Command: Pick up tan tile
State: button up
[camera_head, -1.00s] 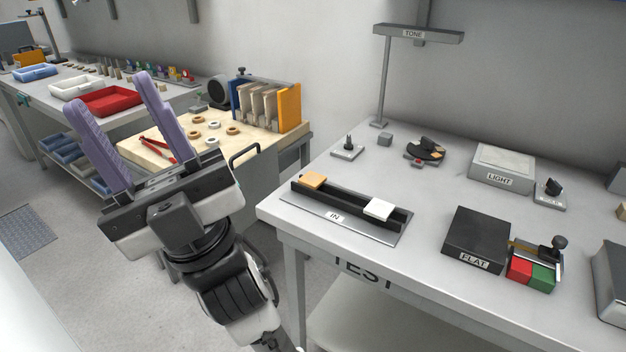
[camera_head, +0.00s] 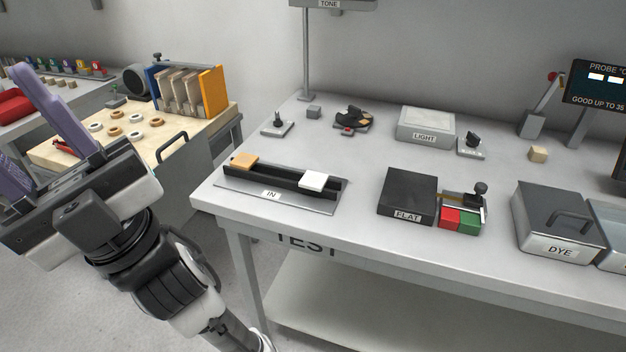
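The tan tile (camera_head: 243,160) lies at the left end of the black rack (camera_head: 284,181) on the plate marked IN, on the TEST table. A white tile (camera_head: 313,180) lies at the rack's right end. My gripper (camera_head: 15,95) is at the left edge of the picture, well left of the rack. Its purple fingers stand wide apart with nothing visible between them. One fingertip is cut off by the picture edge.
A black FLAT block (camera_head: 407,194), red and green blocks (camera_head: 459,220), a LIGHT box (camera_head: 427,125) and a DYE box (camera_head: 555,222) stand on the TEST table (camera_head: 350,240). A post (camera_head: 306,55) rises behind the rack. A wooden bench (camera_head: 80,152) with rings and upright boards stands left.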

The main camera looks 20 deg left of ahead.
aim_at(245, 162)
jog(key=i+l, duration=0.2)
jog(key=i+l+u, duration=0.1)
jog(key=u, duration=0.3)
jog(key=i+l+u, duration=0.1)
jog(key=u, duration=1.25)
jog(key=i+l, duration=0.2)
jog(key=i, duration=0.25)
